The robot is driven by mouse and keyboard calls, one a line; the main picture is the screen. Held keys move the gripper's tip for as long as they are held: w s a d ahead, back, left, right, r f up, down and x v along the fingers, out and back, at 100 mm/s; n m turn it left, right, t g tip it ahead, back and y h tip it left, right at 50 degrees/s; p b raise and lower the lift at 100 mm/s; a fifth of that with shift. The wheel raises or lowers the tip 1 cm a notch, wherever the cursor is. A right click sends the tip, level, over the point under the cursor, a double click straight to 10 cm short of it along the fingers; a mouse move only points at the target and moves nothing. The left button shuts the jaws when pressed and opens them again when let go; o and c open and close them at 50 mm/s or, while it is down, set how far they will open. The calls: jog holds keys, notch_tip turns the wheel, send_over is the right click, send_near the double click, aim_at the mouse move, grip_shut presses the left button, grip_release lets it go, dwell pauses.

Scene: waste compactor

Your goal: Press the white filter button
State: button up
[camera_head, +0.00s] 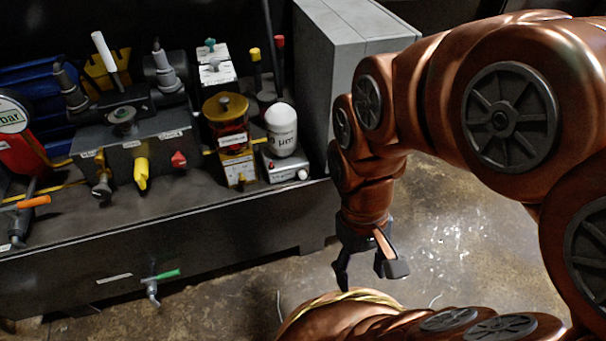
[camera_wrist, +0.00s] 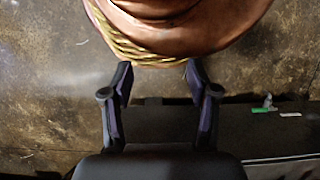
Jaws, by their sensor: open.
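The white filter (camera_head: 282,130) is an upright white cylinder with dark lettering, on a pale block (camera_head: 283,165) at the right end of the dark bench. A small white knob-like button (camera_head: 302,174) sticks out at the front right of that block. My gripper (camera_head: 368,276) hangs in front of the bench, right of and lower in the picture than the button, apart from it. Its two fingers are spread and empty. The filter and button are not in the wrist view.
A yellow-amber unit (camera_head: 229,135) stands left of the filter. A tall grey cabinet (camera_head: 345,65) stands behind and right. A green-handled valve (camera_head: 160,275) juts from the bench front and also shows in the wrist view (camera_wrist: 262,109). Floor (camera_head: 455,240) is open at right.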

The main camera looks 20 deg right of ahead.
grip_shut()
dwell(1.4)
